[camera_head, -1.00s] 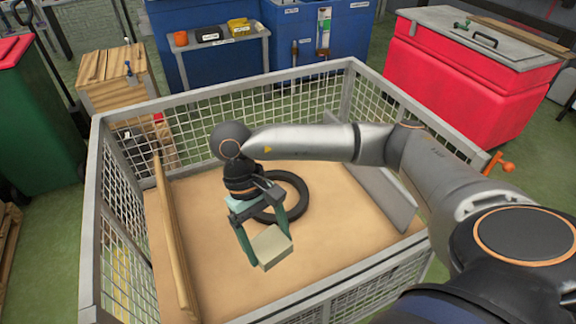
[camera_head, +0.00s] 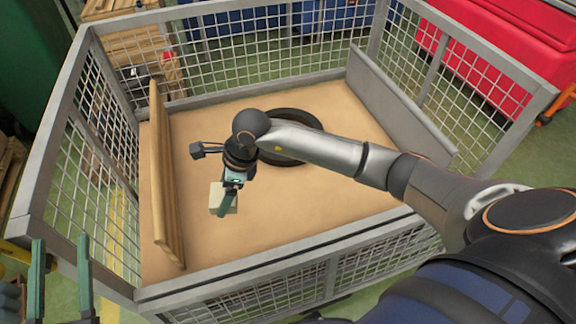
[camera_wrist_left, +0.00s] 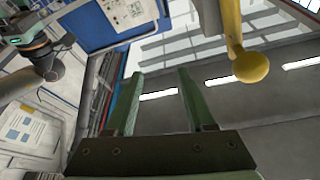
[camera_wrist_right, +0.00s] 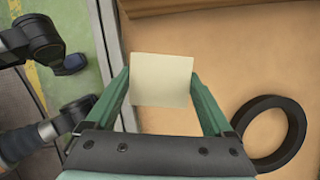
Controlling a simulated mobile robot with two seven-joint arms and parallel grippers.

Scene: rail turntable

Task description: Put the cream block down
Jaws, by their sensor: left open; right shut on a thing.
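The cream block (camera_head: 217,198) is held between the fingers of my right gripper (camera_head: 227,200), inside the wire-mesh cage with a tan floor (camera_head: 300,210). In the right wrist view the block (camera_wrist_right: 161,80) sits between the two green fingers of my right gripper (camera_wrist_right: 165,95), with tan floor beyond it. I cannot tell whether the block touches the floor. My left gripper (camera_head: 62,270) is open and empty outside the cage at the lower left. In the left wrist view its two fingers (camera_wrist_left: 160,105) stand apart with nothing between them.
A black ring (camera_head: 305,123) lies on the cage floor behind my right arm. A wooden board (camera_head: 160,180) stands along the left side, and a grey panel (camera_head: 400,110) leans at the right. Mesh walls with grey rails (camera_head: 290,265) surround the floor. Bare floor lies right of the block.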

